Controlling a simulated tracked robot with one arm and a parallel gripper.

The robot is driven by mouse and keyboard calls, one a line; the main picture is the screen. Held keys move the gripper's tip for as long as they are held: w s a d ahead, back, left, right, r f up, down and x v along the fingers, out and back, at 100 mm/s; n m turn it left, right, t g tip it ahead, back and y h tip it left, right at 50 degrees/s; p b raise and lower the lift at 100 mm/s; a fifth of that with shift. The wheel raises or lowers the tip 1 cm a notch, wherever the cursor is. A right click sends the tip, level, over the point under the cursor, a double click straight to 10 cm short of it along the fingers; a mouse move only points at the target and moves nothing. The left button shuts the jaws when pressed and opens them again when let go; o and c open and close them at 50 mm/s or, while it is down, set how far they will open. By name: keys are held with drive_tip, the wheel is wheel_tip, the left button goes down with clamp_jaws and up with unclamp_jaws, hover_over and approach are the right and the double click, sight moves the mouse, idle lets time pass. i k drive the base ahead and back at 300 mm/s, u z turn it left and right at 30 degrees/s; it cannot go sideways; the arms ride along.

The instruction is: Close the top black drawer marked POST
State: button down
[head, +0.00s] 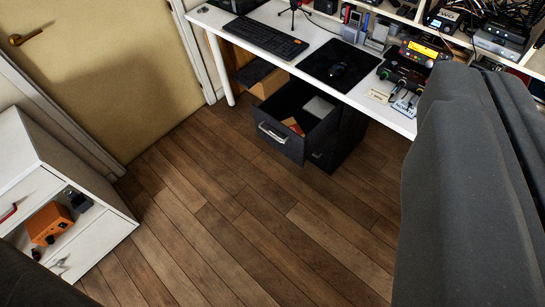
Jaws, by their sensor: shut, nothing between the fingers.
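A black drawer unit (343,140) stands on the floor under the white desk. Its top drawer (280,144) is pulled out toward the lower left, with a silver handle on its front. Inside the open drawer I see a red-orange item (294,126) and a pale item (319,107). A lower drawer front with a handle shows below and appears shut. I cannot read any POST marking from here.
The white desk (253,19) carries a keyboard (264,37), a mouse mat (340,62) and radio gear (403,73). A brown box (267,81) sits left of the drawer unit. A white cubby unit (110,222) stands at the left. The wooden floor before the drawer is clear.

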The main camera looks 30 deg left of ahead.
sight(288, 101)
drive_tip(key=u, duration=0.15)
drive_tip(key=k, duration=0.1)
drive_tip(key=u, duration=0.4)
drive_tip(key=i, duration=1)
drive_tip(key=z, duration=0.1)
